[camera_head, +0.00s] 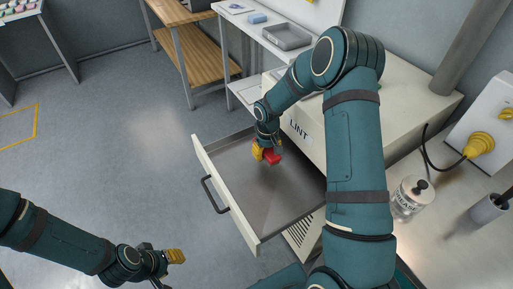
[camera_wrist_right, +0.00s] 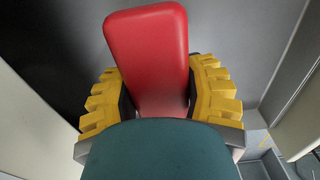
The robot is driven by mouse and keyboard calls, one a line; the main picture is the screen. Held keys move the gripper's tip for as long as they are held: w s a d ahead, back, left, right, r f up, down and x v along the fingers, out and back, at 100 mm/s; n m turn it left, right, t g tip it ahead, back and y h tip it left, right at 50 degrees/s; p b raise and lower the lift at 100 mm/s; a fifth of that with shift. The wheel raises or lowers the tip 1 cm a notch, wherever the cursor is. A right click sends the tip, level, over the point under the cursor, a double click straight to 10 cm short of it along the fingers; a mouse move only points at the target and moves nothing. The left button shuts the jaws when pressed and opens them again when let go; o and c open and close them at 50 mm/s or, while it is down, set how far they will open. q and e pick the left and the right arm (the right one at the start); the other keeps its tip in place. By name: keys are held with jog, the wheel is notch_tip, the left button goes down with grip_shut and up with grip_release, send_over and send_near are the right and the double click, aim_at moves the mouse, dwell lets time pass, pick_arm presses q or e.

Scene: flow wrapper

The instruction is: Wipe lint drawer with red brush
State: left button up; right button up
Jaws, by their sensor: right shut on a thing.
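The lint drawer (camera_head: 225,160) is pulled out of the cream cabinet marked LINT, and its grey floor is bare. My right gripper (camera_head: 266,156) is over the back part of the drawer, shut on the red brush (camera_head: 274,157). In the right wrist view the red brush (camera_wrist_right: 148,55) sits between the yellow fingers of the gripper (camera_wrist_right: 160,100). Its bristles are hidden, and I cannot tell if it touches the drawer floor. My left gripper (camera_head: 174,258) is at the lower left, away from the drawer; its jaw opening is unclear.
The drawer's black handle (camera_head: 214,195) faces the open floor at left. A shelf with a grey tray (camera_head: 287,37) stands behind. A glass jar (camera_head: 411,195) and a grey cup (camera_head: 489,208) stand on the right counter, near a yellow plug (camera_head: 479,145).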

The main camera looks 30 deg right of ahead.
jog(key=shift+r+p, duration=0.75)
jog(key=shift+r, duration=0.85)
